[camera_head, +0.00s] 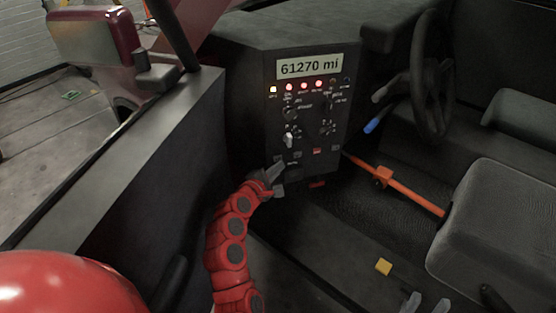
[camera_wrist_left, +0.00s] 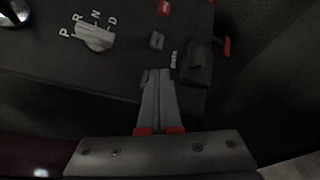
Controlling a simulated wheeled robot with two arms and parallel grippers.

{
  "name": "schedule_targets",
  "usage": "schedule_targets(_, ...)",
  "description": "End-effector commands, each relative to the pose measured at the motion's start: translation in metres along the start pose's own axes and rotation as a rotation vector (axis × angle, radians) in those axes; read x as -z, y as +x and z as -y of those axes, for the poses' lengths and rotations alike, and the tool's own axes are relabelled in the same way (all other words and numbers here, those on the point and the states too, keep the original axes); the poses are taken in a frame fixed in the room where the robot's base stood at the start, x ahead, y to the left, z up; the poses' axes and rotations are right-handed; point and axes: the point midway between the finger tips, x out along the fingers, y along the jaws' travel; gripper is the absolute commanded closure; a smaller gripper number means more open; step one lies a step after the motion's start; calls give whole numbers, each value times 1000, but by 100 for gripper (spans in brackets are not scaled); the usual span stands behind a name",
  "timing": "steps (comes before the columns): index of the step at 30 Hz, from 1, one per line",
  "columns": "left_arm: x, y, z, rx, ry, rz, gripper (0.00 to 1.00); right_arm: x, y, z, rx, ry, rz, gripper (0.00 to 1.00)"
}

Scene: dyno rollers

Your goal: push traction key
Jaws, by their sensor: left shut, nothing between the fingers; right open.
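The dashboard panel (camera_head: 311,115) carries a row of small square keys along its lower part. I cannot read their labels, so I cannot tell which is the traction key. My left gripper (camera_head: 279,166) is shut and empty, its tips at the panel's lower left, close to the keys. In the left wrist view its closed fingers (camera_wrist_left: 158,80) point at the panel just below a grey key (camera_wrist_left: 157,41). The tips hide what lies behind them, and contact is unclear. A red key (camera_head: 317,151) sits further right. My right gripper (camera_head: 426,302) is open and empty at the bottom edge.
A gear knob (camera_wrist_left: 96,38) is left of the fingers, and a dark block (camera_wrist_left: 197,63) is right of them. An orange bar (camera_head: 405,190) runs from the panel to the seat (camera_head: 501,220). The door (camera_head: 130,150) borders my left arm.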

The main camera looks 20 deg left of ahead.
Motion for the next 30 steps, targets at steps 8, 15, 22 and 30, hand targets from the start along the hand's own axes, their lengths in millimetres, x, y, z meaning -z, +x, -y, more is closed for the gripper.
schedule_targets(8,0,0,0,0,0,0,100,0,0,0,0,0,0,58)
schedule_targets(15,3,4,-4,-1,-2,-1,100,0,1,0,0,0,0,58)
schedule_targets(22,5,6,-5,-1,1,0,100,0,1,0,0,0,0,58)
schedule_targets(30,5,6,-6,-1,0,0,100,0,1,0,0,0,0,58)
